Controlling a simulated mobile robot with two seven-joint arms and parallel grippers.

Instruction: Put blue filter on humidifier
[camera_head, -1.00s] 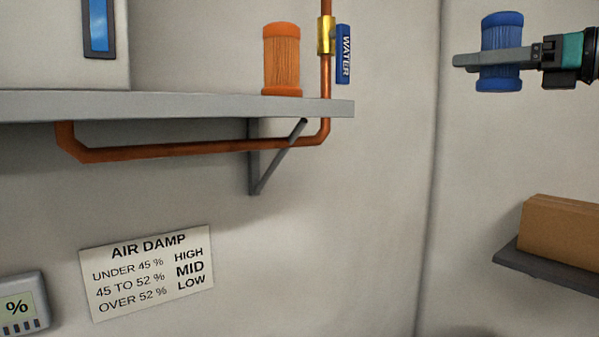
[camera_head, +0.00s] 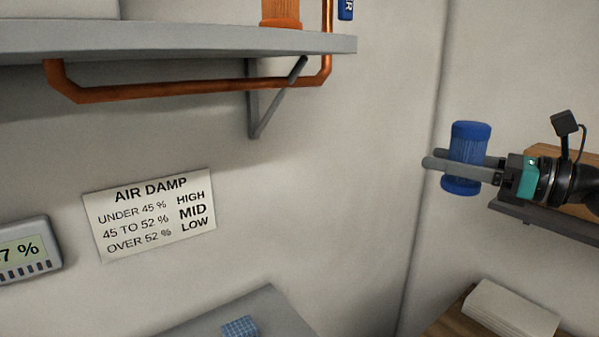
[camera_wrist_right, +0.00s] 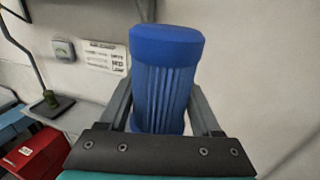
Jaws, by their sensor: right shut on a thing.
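The blue filter (camera_head: 467,140) is a ribbed cylinder with smooth caps, held upright in the air at the right of the head view. My right gripper (camera_head: 440,163) is shut on it, with a finger on either side of its middle. The filter (camera_wrist_right: 164,85) also fills the centre of the right wrist view between the fingers. A pale appliance (camera_head: 60,8), possibly the humidifier, is cut off at the top left on the grey shelf. My left gripper is not in view.
The grey wall shelf (camera_head: 180,42) carries an orange filter (camera_head: 281,12), with a copper pipe (camera_head: 180,90) below. An AIR DAMP sign (camera_head: 150,213) and a meter (camera_head: 28,250) are on the wall. A brown box (camera_head: 545,165) sits behind my right gripper. Red box (camera_wrist_right: 38,152) lies lower left.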

